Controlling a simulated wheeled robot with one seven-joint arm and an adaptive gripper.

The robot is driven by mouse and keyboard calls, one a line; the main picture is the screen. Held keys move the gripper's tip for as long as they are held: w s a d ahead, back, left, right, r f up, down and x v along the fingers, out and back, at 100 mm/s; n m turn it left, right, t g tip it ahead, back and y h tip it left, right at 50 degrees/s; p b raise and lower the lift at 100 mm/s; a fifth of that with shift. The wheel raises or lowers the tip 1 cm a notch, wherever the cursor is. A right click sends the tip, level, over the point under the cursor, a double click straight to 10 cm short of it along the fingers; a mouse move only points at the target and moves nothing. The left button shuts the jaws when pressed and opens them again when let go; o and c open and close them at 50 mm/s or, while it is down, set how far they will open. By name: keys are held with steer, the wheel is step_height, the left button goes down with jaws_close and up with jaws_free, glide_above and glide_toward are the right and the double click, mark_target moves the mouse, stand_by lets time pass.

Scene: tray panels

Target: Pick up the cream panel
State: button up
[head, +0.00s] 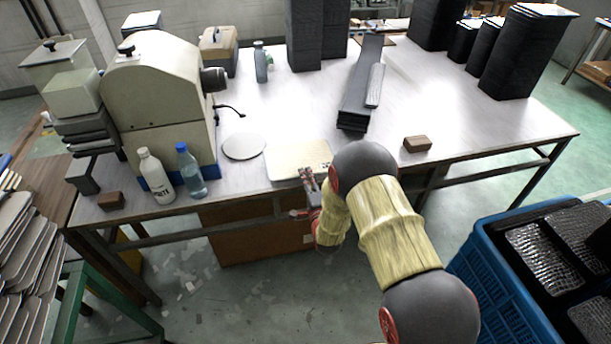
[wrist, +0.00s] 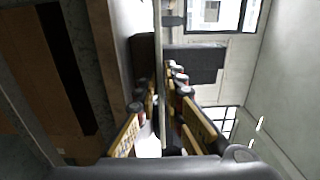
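The cream panel (head: 298,158) lies flat at the front edge of the white table in the head view. In the wrist view it shows edge-on as a thin strip (wrist: 159,70) running between my fingers. My gripper (head: 307,178) is at the panel's near edge. In the wrist view my gripper (wrist: 163,95) has its yellow fingers on either side of the strip. They look open, with a narrow gap to the panel. Actual contact is hard to make out.
A round grey disc (head: 243,146) lies left of the panel, with two bottles (head: 190,170) and a cream machine (head: 155,95) beyond. A brown block (head: 417,144) and dark stacked strips (head: 360,85) are to the right. A blue crate (head: 500,280) stands at lower right.

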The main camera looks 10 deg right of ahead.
jaws_close()
stand_by(1.3)
steer(key=shift+r+p, duration=0.7)
steer(key=shift+r, duration=0.65)
steer(key=shift+f, duration=0.15)
steer(key=s+r+p, duration=0.3)
steer(key=s+r, duration=0.1)
steer(key=s, duration=0.4)
